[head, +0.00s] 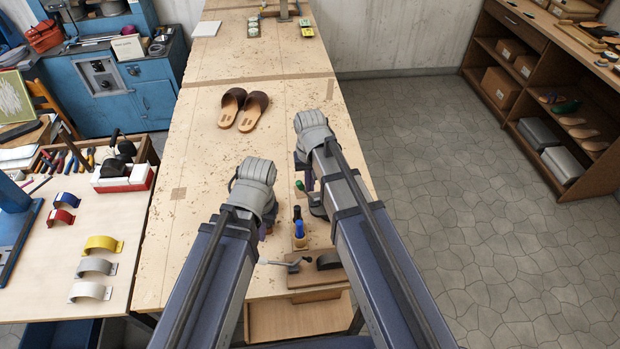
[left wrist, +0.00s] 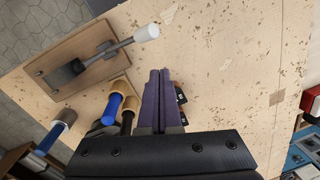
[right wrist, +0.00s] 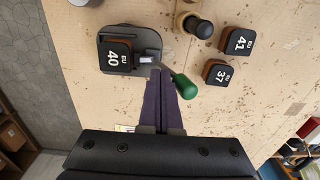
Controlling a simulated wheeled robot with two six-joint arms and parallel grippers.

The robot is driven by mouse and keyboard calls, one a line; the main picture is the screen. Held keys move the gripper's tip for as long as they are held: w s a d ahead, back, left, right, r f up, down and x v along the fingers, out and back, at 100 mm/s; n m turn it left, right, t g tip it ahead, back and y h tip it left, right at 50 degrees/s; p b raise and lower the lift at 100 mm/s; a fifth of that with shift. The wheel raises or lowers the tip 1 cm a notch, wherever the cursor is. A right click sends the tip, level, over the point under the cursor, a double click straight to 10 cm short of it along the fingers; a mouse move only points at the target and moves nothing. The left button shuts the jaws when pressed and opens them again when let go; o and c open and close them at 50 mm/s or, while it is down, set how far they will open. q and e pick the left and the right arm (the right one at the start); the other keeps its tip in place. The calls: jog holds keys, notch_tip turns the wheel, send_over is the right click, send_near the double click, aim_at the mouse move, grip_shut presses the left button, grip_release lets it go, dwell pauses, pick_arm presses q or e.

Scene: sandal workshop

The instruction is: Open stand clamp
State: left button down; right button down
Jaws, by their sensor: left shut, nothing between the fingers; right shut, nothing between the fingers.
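A grey stand (right wrist: 112,68) holding a black-topped block marked EU 40 (right wrist: 116,56) shows in the right wrist view. A metal clamp part (right wrist: 147,58) and a green handle (right wrist: 184,86) are at its side. The green handle also shows in the head view (head: 299,186). My right gripper (right wrist: 159,72) is shut and empty, its tips right beside the clamp and handle; I cannot tell whether they touch. My left gripper (left wrist: 160,73) is shut and empty over the table, right of a wooden board (left wrist: 82,66) bearing a lever with a white grip (left wrist: 146,33).
Blocks marked EU 41 (right wrist: 237,41) and EU 37 (right wrist: 218,72) stand near the stand. Blue-handled (left wrist: 111,108) and black-handled (left wrist: 127,121) tools are near my left gripper. A pair of sandals (head: 243,108) lies farther up the workbench (head: 190,150). The bench beyond them is mostly clear.

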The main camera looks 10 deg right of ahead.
jog(key=shift+a+f, duration=0.25)
jog(key=shift+a, duration=0.7)
notch_tip(320, 180, up, 8)
jog(key=d+p, duration=0.1)
jog(key=p, duration=0.6)
jog(key=shift+f, duration=0.25)
jog(key=shift+s+d, duration=0.1)
